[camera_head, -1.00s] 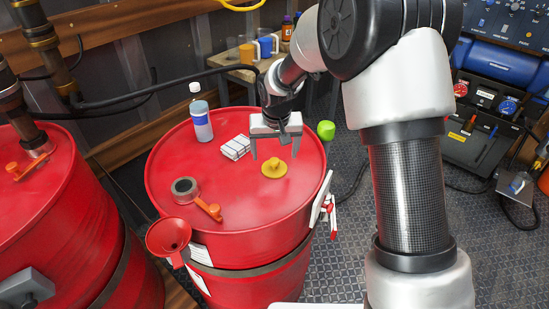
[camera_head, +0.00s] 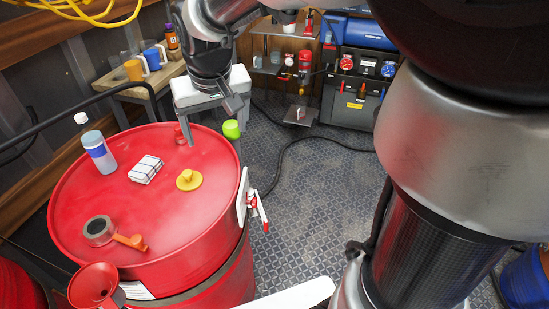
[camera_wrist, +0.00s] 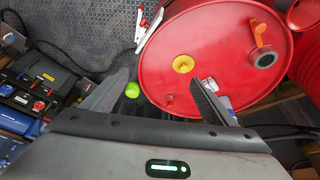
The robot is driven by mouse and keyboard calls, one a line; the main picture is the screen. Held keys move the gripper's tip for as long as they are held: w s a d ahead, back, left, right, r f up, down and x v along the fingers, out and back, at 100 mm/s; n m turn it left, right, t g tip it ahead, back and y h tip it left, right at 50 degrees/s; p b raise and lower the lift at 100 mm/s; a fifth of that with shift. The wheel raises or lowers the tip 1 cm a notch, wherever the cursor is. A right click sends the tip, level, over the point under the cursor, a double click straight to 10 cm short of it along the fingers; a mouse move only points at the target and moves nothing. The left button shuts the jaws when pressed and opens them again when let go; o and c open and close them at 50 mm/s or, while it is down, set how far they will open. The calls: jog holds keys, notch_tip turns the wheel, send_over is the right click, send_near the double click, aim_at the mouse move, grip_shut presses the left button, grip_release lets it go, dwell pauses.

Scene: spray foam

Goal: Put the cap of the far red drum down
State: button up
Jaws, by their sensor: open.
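The far red drum (camera_head: 75,215) stands upright at the left in the head view; its top also shows in the wrist view (camera_wrist: 225,85). A round yellow cap (camera_head: 188,180) with a raised knob lies flat on its top, toward the right side; the wrist view shows it from above (camera_wrist: 183,64). My gripper (camera_head: 213,130) is open and empty, above the drum's back right edge and apart from the cap. In the wrist view the cap lies beyond the spread fingertips (camera_wrist: 160,78). Whether an opening lies under the cap is hidden.
On the drum top are a bottle (camera_head: 98,150), white boxes (camera_head: 146,169), a grey ring (camera_head: 98,230) with an orange handle, and a small red piece (camera_head: 180,134). A red funnel (camera_head: 95,286) is at its front rim. A green object (camera_head: 231,129) shows near my fingers.

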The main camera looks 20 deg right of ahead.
jog(key=s+d+r, duration=0.1)
jog(key=s+d, duration=0.2)
jog(key=s, duration=0.6)
jog(key=s+d+r+t, duration=0.1)
jog(key=s+d, duration=0.3)
jog(key=s, duration=0.5)
jog(key=shift+s+r+m, duration=0.2)
jog(key=shift+r+m, duration=0.2)
jog(key=shift+r, duration=0.1)
jog(key=shift+d, duration=0.1)
